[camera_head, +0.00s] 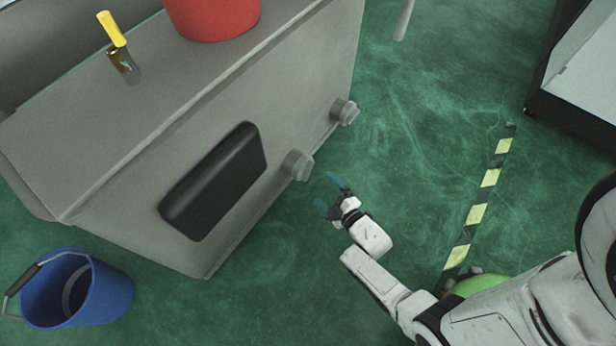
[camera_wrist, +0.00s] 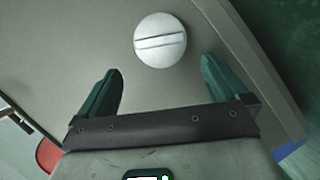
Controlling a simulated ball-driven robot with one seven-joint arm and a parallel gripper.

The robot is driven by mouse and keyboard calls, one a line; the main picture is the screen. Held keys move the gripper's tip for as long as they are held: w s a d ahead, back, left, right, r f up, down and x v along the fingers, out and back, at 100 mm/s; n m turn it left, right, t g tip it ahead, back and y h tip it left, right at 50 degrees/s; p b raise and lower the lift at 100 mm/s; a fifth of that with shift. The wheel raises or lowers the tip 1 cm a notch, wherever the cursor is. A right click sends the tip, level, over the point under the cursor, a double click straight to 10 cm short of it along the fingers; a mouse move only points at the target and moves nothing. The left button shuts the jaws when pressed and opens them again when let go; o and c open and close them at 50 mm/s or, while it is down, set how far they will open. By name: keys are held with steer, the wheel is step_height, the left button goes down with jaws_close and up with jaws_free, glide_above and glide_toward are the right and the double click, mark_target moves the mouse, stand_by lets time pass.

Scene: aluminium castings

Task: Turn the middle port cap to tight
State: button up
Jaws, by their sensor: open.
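Two grey port caps stick out of the side of the grey casting (camera_head: 300,60): a nearer one (camera_head: 298,165) and a farther one (camera_head: 344,111). I cannot tell from the head view which is the middle one, and no third cap shows. My gripper (camera_head: 331,195) is open and empty, close to the nearer cap and apart from it. In the wrist view one round pale cap (camera_wrist: 160,40) with a straight raised bar or slot lies ahead of my open fingers (camera_wrist: 161,66). Its bar runs roughly along the line from finger to finger.
A black rounded block (camera_head: 213,182) juts from the same side, left of the nearer cap. A red container (camera_head: 213,15) and a yellow-handled tool (camera_head: 118,45) are on top. A blue bucket (camera_head: 75,290) stands lower left. Green floor right of the casting is clear up to a striped strip (camera_head: 475,213).

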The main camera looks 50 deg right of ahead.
mark_target(309, 173)
steer(key=b+x, duration=0.3)
steer(key=x, duration=0.5)
steer(key=shift+w+d+f, duration=0.1)
steer(key=shift+w, duration=0.1)
steer(key=shift+c, duration=0.2)
steer(key=c, duration=0.7)
